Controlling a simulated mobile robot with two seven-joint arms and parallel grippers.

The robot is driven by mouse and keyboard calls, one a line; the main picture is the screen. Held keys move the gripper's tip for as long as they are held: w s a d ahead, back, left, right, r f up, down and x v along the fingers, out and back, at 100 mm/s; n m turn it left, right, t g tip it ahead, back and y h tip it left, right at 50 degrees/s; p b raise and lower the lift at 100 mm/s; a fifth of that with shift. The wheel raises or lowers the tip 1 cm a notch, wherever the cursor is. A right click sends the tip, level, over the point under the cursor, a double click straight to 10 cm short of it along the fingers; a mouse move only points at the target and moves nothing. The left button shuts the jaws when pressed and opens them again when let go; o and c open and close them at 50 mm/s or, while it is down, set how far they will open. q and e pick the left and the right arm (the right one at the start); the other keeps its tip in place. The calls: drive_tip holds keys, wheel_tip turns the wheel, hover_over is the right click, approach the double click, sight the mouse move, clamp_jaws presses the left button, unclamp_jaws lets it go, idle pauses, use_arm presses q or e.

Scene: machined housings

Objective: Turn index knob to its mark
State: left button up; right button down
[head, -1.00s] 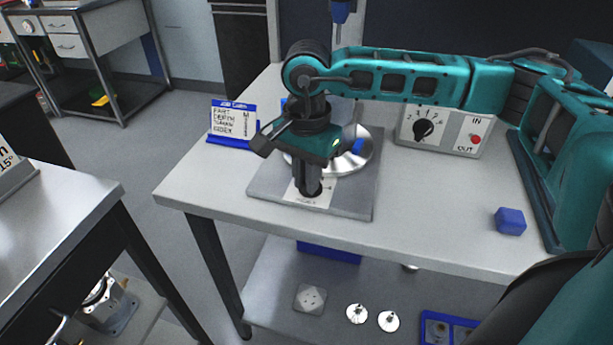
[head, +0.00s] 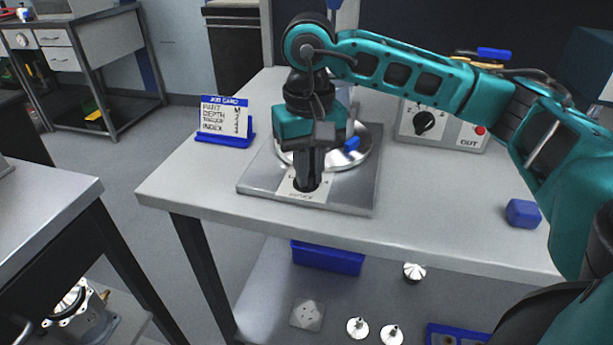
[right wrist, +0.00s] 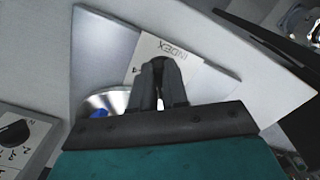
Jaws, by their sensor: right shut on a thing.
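My right gripper (head: 308,178) points straight down over the index plate (head: 326,189) and is shut on the dark index knob (head: 304,187). The fingers hide most of the knob, and I cannot read its pointer against the marks. In the right wrist view the gripper's dark fingers (right wrist: 160,82) close in front of the white label (right wrist: 172,50) that reads INDEX. The grey base plate (head: 257,181) carries this label and a shiny round disc (head: 360,158) behind the gripper. My left gripper is not in view.
A job card (head: 224,119) in a blue stand is left of the plate. A control box (head: 453,131) with a black dial and red button is at the back right. A blue block (head: 522,213) lies at the right. The table front (head: 430,217) is clear.

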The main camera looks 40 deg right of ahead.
drive_tip(key=n, duration=0.1)
drive_tip(key=n+b, duration=0.2)
drive_tip(key=n, duration=0.1)
drive_tip(key=shift+d+f, duration=0.1)
drive_tip(key=shift+d, duration=0.15)
drive_tip(key=shift+n+b, duration=0.45)
drive_tip(key=shift+n, duration=0.55)
drive_tip(key=shift+d, duration=0.1)
drive_tip(key=c, duration=1.1)
unclamp_jaws()
drive_tip(key=shift+c, duration=0.2)
wheel_tip(320, 180, up, 13)
drive_tip(key=p, duration=0.5)
